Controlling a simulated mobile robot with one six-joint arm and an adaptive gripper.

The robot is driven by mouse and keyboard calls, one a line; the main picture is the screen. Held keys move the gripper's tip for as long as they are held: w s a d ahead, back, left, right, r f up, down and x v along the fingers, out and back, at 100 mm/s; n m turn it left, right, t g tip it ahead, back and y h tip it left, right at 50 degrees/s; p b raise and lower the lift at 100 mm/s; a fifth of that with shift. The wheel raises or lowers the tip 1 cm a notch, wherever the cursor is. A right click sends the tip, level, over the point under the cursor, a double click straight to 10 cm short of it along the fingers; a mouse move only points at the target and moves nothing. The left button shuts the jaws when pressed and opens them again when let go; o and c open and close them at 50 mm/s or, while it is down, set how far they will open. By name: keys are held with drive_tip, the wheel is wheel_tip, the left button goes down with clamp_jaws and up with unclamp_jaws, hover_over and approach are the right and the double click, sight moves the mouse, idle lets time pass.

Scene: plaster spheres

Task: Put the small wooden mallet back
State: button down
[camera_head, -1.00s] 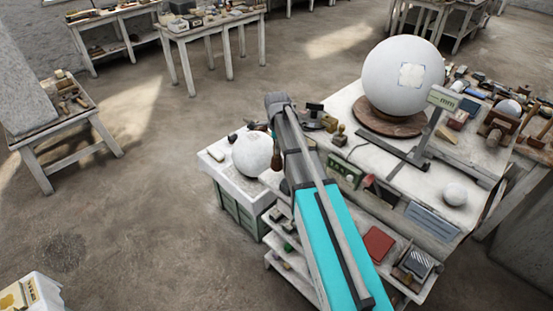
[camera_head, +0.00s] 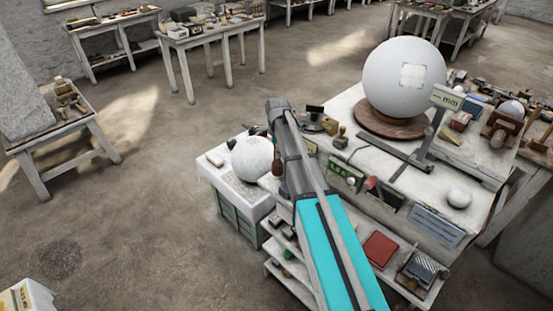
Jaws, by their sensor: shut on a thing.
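My arm reaches up from the bottom of the head view, and its forearm hides most of my gripper (camera_head: 278,153). A small brown wooden piece, which looks like the small wooden mallet (camera_head: 277,168), shows just left of the forearm. It hangs at my gripper, beside the right edge of a plaster sphere. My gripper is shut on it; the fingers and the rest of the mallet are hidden.
The plaster sphere (camera_head: 252,158) rests on a white-topped low cabinet (camera_head: 222,180). To the right, a cluttered workbench (camera_head: 405,180) holds a large sphere (camera_head: 403,78), a measuring stand (camera_head: 436,115) and a small ball (camera_head: 459,196). A stool-like table (camera_head: 62,135) stands left. Open floor lies between.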

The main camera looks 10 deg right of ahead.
drive_tip(key=shift+w+f+b, duration=0.1)
drive_tip(key=shift+f+b, duration=1.25)
drive_tip(key=shift+f, duration=0.3)
drive_tip(key=shift+f, duration=0.1)
drive_tip(key=shift+c, duration=1.5)
unclamp_jaws()
wheel_tip(320, 180, up, 12)
drive_tip(key=p, duration=1.2)
